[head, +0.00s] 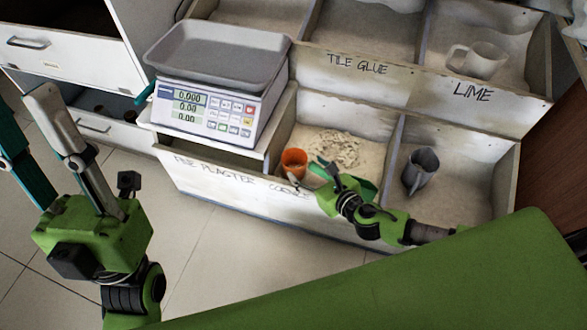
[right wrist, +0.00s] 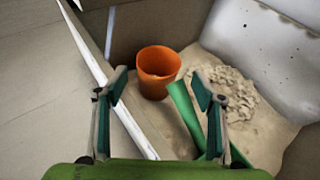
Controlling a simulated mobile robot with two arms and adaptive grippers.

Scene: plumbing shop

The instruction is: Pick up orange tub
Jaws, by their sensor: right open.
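The orange tub (head: 294,162) stands upright in the plaster bin, in its front left corner by the front board. In the right wrist view the orange tub (right wrist: 158,70) is just beyond the fingertips, roughly centred between them. My right gripper (right wrist: 160,84) is open and empty, its fingers apart. In the head view my right gripper (head: 308,173) reaches in from the right over the bin's front edge, close to the tub. My left gripper (head: 24,112) is at the far left above the floor, with its fingers apart and nothing between them.
A green tool (right wrist: 187,112) lies in the bin right of the tub, close to my right finger. A heap of plaster (head: 338,148) is behind the tub. A scale (head: 215,108) stands at the left.

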